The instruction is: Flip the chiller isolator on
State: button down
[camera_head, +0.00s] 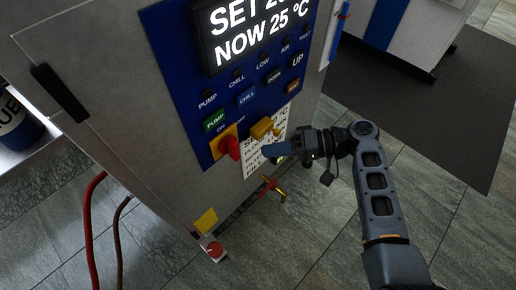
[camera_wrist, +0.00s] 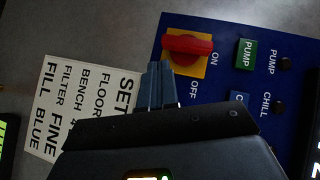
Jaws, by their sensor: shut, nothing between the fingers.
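The isolator is a red handle (camera_head: 229,147) on a yellow plate, low on the chiller's blue panel. In the wrist view the red handle (camera_wrist: 188,43) lies lengthwise across the picture, with ON and OFF lettered beside it. I cannot tell for sure which word it points to. My gripper (camera_head: 266,150) is shut and empty, in front of the white label and to the right of the handle. In the wrist view its blue fingertips (camera_wrist: 158,66) are just below the handle's left part, apparently apart from it; depth is unclear.
Green PUMP (camera_head: 213,120) and blue CHILL (camera_head: 247,96) buttons sit above the isolator. A brass-coloured fitting (camera_head: 263,128) is close above my fingers, and a brass valve (camera_head: 273,189) is below. Another red knob (camera_head: 214,251) is near the floor.

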jog(key=shift+v, duration=1.3)
jog(key=shift+r, duration=0.1)
jog(key=s+d+f+m+t+h+p, duration=0.3)
jog(key=s+d+f+m+t+h, duration=0.15)
jog(key=s+f, duration=0.55)
jog(key=s+d+r+m+t+h+p, duration=0.1)
jog(key=s+d+r+t+h+p, duration=0.15)
jog(key=s+d+h, duration=0.4)
jog(key=s+d+r+m+t+h+p, duration=0.1)
jog(key=s+d+r+t+p, duration=0.2)
jog(key=s, duration=0.7)
jog(key=s+d+r+t+h+p, duration=0.1)
jog(key=s+r+t, duration=0.1)
jog(key=r, duration=0.8)
jog(key=s+d+r+n+t+h+p, duration=0.1)
jog(key=s+r, duration=0.4)
jog(key=r, duration=0.5)
jog(key=s+d+r+n+t+h+p, duration=0.1)
jog(key=s+d+r+t, duration=0.1)
jog(key=r, duration=0.8)
jog(key=shift+s+d+r+t, duration=0.25)
jog(key=shift+s+t, duration=0.35)
jog(key=shift+s, duration=0.55)
